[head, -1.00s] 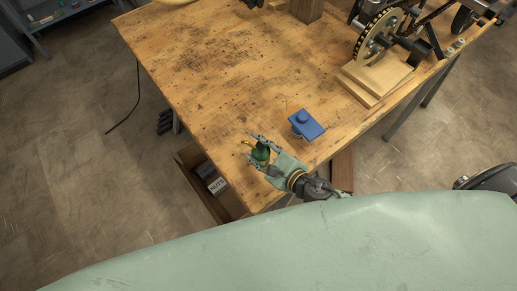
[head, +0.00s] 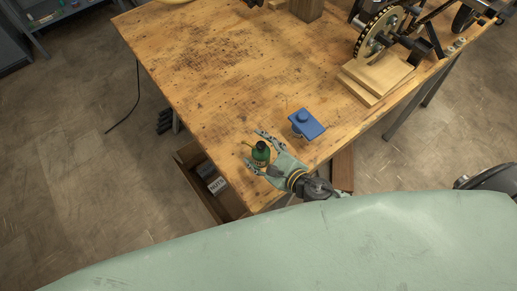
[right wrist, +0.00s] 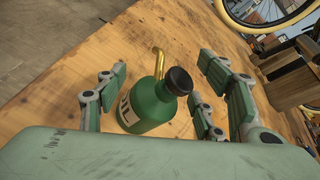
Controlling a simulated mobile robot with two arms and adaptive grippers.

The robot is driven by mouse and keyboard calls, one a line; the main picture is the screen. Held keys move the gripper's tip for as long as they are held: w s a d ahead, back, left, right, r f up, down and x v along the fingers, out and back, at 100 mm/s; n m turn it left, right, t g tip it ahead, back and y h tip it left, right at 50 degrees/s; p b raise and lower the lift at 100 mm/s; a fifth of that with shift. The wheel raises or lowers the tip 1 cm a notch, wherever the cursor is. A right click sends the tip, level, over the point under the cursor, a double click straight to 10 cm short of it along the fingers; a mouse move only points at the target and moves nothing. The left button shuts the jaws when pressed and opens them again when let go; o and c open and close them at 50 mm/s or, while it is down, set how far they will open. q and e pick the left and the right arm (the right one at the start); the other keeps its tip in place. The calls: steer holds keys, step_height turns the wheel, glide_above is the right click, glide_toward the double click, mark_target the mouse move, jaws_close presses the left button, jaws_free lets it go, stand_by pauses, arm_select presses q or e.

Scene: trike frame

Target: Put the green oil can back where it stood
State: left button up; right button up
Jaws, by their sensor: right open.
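The green oil can (head: 261,152) stands upright on the wooden table (head: 215,75) near its front left corner. It has a black cap and a brass spout, and part of a white label shows in the right wrist view (right wrist: 147,107). My right gripper (head: 257,151) is open around the can, with fingers on both sides of it. In the right wrist view gaps show between the fingers and the can. My left gripper is not in view.
A blue block with a round knob (head: 306,123) lies just behind and right of my right gripper. A wooden stand (head: 377,80) with a chainring is at the back right. A box (head: 205,188) with packets sits below the table's left edge. The table's middle is clear.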

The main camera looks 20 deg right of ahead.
steer(key=shift+s, duration=0.15)
steer(key=v, duration=1.1)
steer(key=shift+s+d+r, duration=0.15)
steer(key=shift+s+d, duration=0.05)
steer(key=shift+s, duration=0.1)
stand_by(0.4)
